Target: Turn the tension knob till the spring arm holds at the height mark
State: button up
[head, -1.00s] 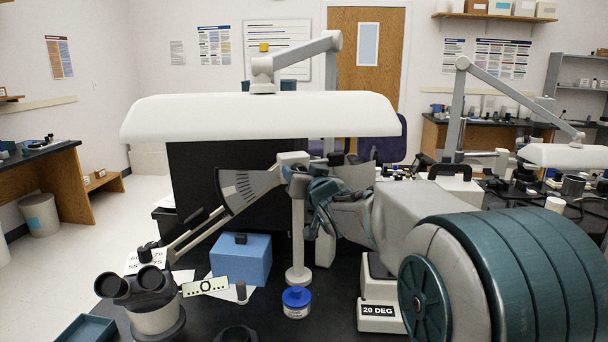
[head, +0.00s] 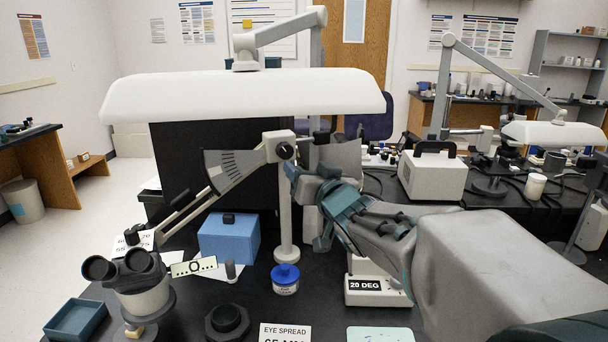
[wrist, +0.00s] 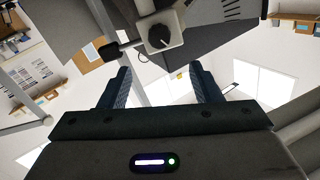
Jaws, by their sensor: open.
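A stand with a pale upright post (head: 284,215) carries a spring arm (head: 182,220) sloping down to the left. Binocular eyepieces (head: 128,268) stand near its lower end; whether they are joined is unclear. The dark round tension knob (head: 285,151) sits on the side of the pale head atop the post. In the wrist view the knob (wrist: 158,37) lies beyond my fingertips, roughly centred between them. My gripper (wrist: 161,70) is open and empty, apart from the knob. A grey fan-shaped scale (head: 228,172) with dark lines is beside the head. A small plate with a circle (head: 194,266) is near the arm's lower end.
A long white lamp (head: 245,95) overhangs the bench. A blue box (head: 229,238), a blue-lidded jar (head: 285,279) and a "20 DEG" block (head: 376,290) stand around the post. A teal tray (head: 75,320) is at front left.

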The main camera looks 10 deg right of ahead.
jog(key=shift+s+d, duration=0.15)
jog(key=shift+s, duration=0.9)
jog(key=s+f+g+h+p, duration=0.1)
jog(key=s+f+g+p, duration=0.2)
jog(key=s+g, duration=0.2)
jog(key=s+a+f+g+p, duration=0.1)
jog(key=s+f+g+p, duration=0.2)
jog(key=s, duration=0.7)
jog(key=s+a+f+n+g+h+p, duration=0.1)
jog(key=s+f+g+p, duration=0.3)
jog(key=s+g, duration=0.3)
jog(key=shift+s+h+p, duration=0.25)
jog(key=shift+h+p, duration=0.05)
jog(key=shift+p, duration=0.35)
jog(key=shift+d, duration=0.1)
